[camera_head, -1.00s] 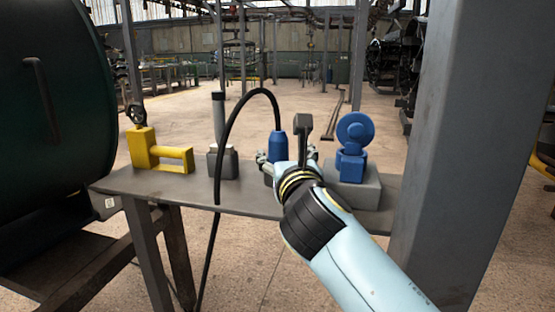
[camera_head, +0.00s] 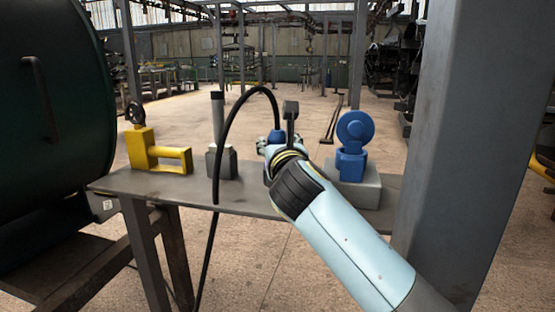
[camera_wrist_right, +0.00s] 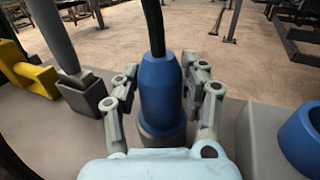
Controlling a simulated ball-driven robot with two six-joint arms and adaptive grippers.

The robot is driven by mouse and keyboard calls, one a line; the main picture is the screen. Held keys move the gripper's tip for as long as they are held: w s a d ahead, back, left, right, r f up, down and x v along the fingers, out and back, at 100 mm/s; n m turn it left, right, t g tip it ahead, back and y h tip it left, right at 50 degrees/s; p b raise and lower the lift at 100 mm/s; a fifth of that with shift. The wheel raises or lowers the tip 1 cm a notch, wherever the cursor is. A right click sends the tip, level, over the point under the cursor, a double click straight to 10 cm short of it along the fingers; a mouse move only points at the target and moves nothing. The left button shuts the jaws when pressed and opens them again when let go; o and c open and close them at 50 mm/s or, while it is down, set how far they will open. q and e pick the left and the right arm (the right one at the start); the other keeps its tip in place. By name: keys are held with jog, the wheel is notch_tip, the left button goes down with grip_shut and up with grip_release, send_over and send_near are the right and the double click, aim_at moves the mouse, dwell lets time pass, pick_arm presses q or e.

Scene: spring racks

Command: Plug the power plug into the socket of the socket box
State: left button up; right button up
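The power plug (camera_head: 276,136) is blue with a black cable rising from its top; in the head view my right gripper hides most of it. In the right wrist view the plug (camera_wrist_right: 162,92) stands upright on a grey round base (camera_wrist_right: 160,138). My right gripper (camera_wrist_right: 163,80) has one finger on each side of the plug, with small gaps visible, so it looks open around it. The socket box (camera_head: 357,190) is a grey block to the right, with a blue socket (camera_head: 350,165) and a raised round blue lid (camera_head: 355,128). My left gripper is not in view.
The grey table (camera_head: 250,203) also holds a yellow fixture (camera_head: 150,155) with a black handwheel and a grey box (camera_head: 222,163) with an upright cylinder. The black cable (camera_head: 226,120) arches left of the plug and hangs before the table. A grey pillar (camera_head: 450,150) stands at right.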

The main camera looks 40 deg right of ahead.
grip_shut()
